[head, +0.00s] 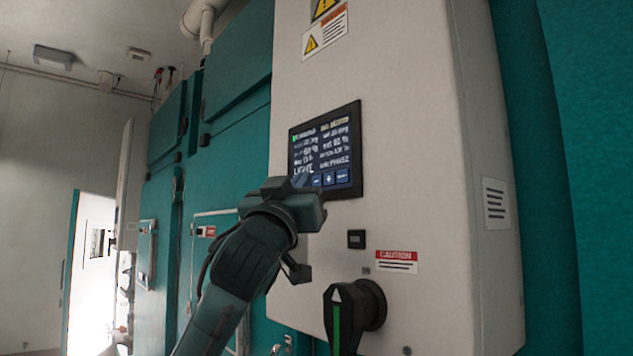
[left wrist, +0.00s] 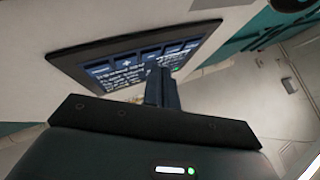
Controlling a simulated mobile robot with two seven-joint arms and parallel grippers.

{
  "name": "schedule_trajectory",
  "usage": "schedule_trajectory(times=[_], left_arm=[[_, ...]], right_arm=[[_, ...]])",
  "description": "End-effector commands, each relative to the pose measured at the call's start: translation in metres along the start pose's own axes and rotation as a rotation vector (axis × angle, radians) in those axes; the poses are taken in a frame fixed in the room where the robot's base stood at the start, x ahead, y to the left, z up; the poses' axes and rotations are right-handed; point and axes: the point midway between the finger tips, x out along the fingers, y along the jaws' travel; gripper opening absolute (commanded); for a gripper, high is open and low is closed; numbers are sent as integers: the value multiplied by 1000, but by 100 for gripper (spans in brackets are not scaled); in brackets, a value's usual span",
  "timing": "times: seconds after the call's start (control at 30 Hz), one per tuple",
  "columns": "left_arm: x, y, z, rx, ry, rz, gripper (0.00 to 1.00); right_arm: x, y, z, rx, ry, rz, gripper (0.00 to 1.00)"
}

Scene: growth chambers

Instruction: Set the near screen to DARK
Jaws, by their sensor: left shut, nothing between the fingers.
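The near screen (head: 325,150) is a dark panel with a black frame on the front of a pale control cabinet. It shows lines of white text, with the words LIGHT and PHASE low down, and a row of blue buttons along its bottom edge. My left gripper (head: 304,184) is shut and empty at the screen's lower left, covering part of that corner. In the left wrist view the shut fingers (left wrist: 162,88) stand in front of the screen (left wrist: 120,62), close to the button row. I cannot tell whether they touch it. My right gripper is not in view.
Below the screen are a small black display (head: 356,239), a red CAUTION label (head: 396,262) and a black rotary handle (head: 345,315) with a green stripe, which sticks out. Teal chamber walls (head: 235,120) stand on the left. A bright doorway (head: 90,270) lies further left.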

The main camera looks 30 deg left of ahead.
Motion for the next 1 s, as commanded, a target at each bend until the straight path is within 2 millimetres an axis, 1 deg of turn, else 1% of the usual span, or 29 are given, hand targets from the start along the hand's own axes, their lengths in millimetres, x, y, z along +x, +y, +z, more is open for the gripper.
schedule_trajectory(times=[0.13,1.0], left_arm=[[3,2,3,-1,-1,-1,0],[8,5,6,1,0,-1,0]], right_arm=[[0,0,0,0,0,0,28],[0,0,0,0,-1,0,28]])
